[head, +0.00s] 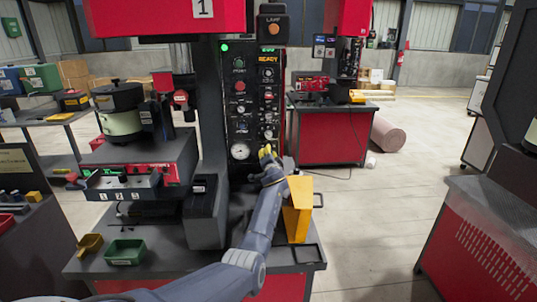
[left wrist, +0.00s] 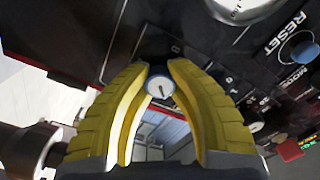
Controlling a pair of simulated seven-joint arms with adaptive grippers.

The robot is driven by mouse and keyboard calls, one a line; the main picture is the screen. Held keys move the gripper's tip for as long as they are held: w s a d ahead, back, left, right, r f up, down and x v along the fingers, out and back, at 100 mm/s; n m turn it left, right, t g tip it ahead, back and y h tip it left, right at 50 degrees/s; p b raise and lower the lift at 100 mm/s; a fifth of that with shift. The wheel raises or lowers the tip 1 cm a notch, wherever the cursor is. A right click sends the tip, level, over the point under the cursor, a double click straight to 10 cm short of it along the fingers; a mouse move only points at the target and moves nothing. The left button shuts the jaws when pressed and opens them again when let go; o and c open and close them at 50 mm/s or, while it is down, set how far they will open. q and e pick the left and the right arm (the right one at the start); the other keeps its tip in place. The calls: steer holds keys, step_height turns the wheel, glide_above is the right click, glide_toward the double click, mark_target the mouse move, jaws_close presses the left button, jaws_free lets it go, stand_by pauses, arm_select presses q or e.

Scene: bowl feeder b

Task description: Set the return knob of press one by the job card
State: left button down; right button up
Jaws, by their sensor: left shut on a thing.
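Press one carries a red head marked 1 (head: 165,17) and a black control panel (head: 254,75) with several knobs, buttons and a READY display. My left gripper (head: 267,152) is at the panel's lower right, beside the round gauge (head: 240,151). In the left wrist view, its yellow fingers (left wrist: 160,75) are shut on a small round knob (left wrist: 160,88) with a pale face and a dark pointer line. The fingers cover the knob's sides and part of its scale. I cannot read its label. I cannot make out a job card. My right gripper is out of view.
A yellow-orange bin (head: 298,208) stands close to the right of my left forearm. A green tray (head: 125,252) and a yellow scoop-shaped bin (head: 90,245) lie at the bench's front left. In the left wrist view, a blue RESET button (left wrist: 304,52) sits near the fingers.

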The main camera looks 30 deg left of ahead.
arm_select(q)
steer(key=shift+r, duration=0.1)
steer(key=c, duration=1.1)
jaws_free()
steer(key=shift+o, duration=0.2)
steer(key=shift+d, duration=0.1)
steer(key=v, duration=1.2)
